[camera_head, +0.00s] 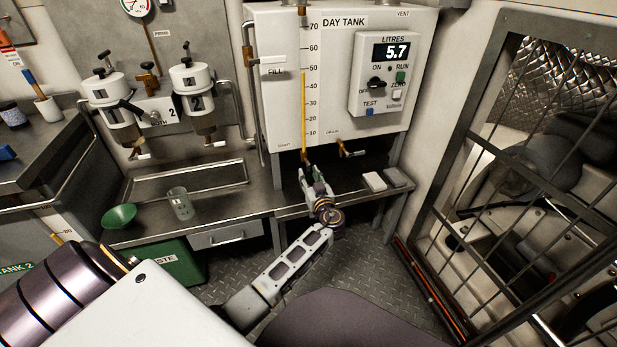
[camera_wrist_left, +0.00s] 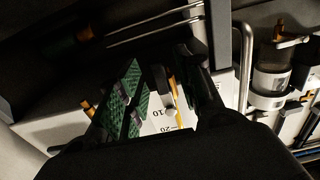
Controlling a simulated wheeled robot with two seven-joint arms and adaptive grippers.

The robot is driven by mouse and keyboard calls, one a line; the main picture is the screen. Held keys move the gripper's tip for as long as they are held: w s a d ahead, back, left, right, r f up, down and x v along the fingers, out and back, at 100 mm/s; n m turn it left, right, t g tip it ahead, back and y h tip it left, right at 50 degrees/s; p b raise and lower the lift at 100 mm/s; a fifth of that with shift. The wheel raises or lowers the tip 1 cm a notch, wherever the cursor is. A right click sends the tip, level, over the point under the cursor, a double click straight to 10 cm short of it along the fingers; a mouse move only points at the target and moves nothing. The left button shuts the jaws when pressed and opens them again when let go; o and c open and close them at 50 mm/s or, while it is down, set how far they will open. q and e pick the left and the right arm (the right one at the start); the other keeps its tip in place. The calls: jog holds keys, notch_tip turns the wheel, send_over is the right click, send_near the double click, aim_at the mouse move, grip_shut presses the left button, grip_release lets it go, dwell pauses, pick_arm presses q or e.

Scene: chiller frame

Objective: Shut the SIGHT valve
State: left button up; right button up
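The SIGHT valve (camera_head: 306,158) is a small brass fitting at the foot of the yellow sight tube (camera_head: 303,110), under the left part of the white day tank (camera_head: 345,70). My left gripper (camera_head: 311,178) is right at this valve and partly covers it. In the left wrist view, the green-padded fingers of my left gripper (camera_wrist_left: 168,100) stand apart. A pale lever piece and the yellow tube (camera_wrist_left: 178,82) show in the gap between them. I cannot tell whether a finger touches the lever, nor its exact angle. My right gripper is not in view.
The drain valve (camera_head: 347,150) with a pale lever sits just right of the SIGHT valve. A barred guard (camera_head: 530,170) closes off the right side.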

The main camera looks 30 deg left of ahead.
pick_arm(q)
jog(key=shift+w+a, duration=0.35)
jog(key=shift+a, duration=0.1)
jog(key=shift+c, duration=0.2)
jog(key=c, duration=0.7)
grip_shut()
